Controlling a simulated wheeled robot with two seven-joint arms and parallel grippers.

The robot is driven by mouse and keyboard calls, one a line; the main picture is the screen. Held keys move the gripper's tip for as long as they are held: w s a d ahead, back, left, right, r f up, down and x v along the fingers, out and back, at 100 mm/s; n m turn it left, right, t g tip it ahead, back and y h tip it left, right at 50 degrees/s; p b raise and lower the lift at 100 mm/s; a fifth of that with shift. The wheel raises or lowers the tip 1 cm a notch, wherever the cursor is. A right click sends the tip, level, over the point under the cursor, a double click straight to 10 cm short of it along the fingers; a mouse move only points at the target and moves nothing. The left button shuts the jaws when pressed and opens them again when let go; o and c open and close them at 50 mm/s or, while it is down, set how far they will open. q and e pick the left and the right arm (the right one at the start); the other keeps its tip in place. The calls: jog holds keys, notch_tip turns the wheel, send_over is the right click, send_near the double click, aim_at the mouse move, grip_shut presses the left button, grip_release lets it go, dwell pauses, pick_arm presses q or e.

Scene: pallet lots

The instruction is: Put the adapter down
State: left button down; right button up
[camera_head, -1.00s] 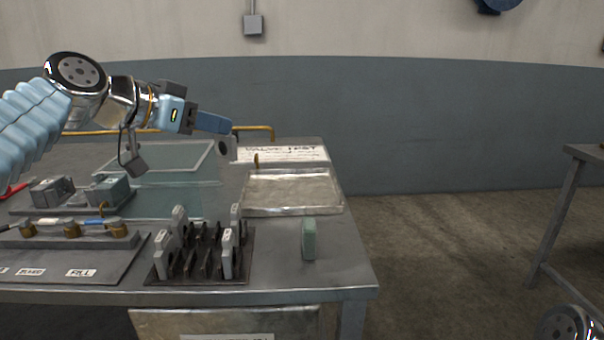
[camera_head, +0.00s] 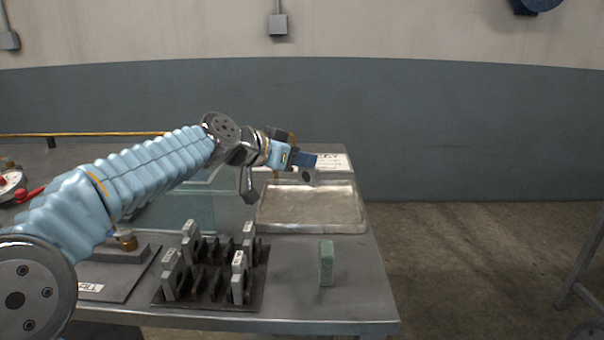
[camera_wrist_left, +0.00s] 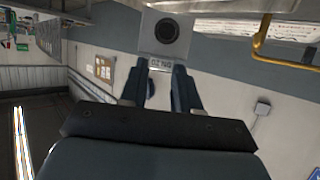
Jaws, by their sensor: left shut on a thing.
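The adapter (camera_head: 307,177) is a small grey plate with a dark round hole. My left gripper (camera_head: 305,160) is shut on it and holds it above the far part of the shallow metal tray (camera_head: 345,212). In the left wrist view the adapter (camera_wrist_left: 165,32) is upright beyond the fingertips of my left gripper (camera_wrist_left: 162,70), with a small printed label at its edge. A gap between adapter and tray seems to show, but its size is hard to tell. My right gripper is not in view.
A dark rack (camera_head: 212,289) with several grey plates stands in front of the tray. A green block (camera_head: 326,263) stands to its right. A white sign (camera_head: 336,161) lies behind the tray. My left arm hides much of the table's left side. The tray looks empty.

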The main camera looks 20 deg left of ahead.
aim_at(306, 175)
pick_arm(q)
jog(key=f, duration=0.4)
jog(key=shift+w+d, duration=0.2)
jog(key=shift+w, duration=0.1)
jog(key=shift+f, duration=0.15)
jog(key=c, duration=0.8)
grip_release()
